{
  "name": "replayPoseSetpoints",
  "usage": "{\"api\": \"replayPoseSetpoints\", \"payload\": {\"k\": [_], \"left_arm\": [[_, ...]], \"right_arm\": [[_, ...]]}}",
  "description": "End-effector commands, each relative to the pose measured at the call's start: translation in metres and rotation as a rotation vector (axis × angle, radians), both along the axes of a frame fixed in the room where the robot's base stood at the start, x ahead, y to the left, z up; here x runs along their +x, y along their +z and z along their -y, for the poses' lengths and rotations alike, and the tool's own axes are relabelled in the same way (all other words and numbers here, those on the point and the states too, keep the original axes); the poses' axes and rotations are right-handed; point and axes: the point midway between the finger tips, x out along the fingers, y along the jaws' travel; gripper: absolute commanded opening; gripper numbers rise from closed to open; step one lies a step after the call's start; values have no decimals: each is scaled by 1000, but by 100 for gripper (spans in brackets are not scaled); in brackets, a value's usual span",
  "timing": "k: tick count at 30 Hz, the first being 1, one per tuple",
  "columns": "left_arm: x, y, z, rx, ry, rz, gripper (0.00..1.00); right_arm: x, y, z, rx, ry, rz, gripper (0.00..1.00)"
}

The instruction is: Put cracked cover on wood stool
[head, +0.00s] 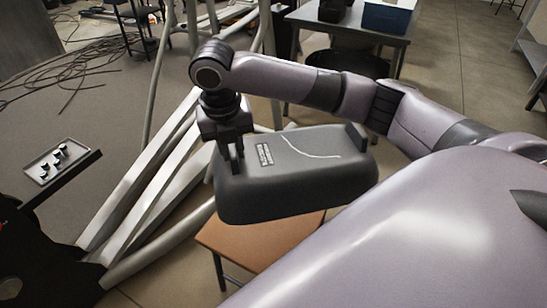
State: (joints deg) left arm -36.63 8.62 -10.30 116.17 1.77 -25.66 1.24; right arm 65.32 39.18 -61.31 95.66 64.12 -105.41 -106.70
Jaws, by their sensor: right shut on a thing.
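The cracked cover (300,190) is a dark grey, rounded box-like shell with a pale crack line and a small label on top. My right gripper (233,155) points down and is shut on the cover's left part, near the label. The wood stool (257,243) has a flat brown top and dark legs. It is below the cover in the picture, and the cover hides the far part of its top. I cannot tell whether the cover touches the stool. My left gripper is not in view.
Pale metal beams (150,180) stand left of the stool. A small tray (57,161) with small parts is on a dark stand at the left. A table (352,24) with a blue bin (387,16) is at the back. Cables (75,68) lie on the floor.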

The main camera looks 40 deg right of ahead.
Motion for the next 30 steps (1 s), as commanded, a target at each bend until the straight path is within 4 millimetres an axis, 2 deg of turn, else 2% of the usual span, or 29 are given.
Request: {"api": "replayPoseSetpoints", "payload": {"k": [1, 9, 17, 20, 30], "left_arm": [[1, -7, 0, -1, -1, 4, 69], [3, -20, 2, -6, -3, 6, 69], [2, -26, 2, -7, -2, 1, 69], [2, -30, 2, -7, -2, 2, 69], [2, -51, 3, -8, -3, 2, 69]], "right_arm": [[1, -8, 2, -2, 62, 1, 0], [6, -24, 9, -9, 348, -1, 0], [8, -35, 11, -13, 448, -1, 0], [7, -53, 11, -13, 450, -5, 0], [7, -138, 11, -14, 450, -4, 0]]}}
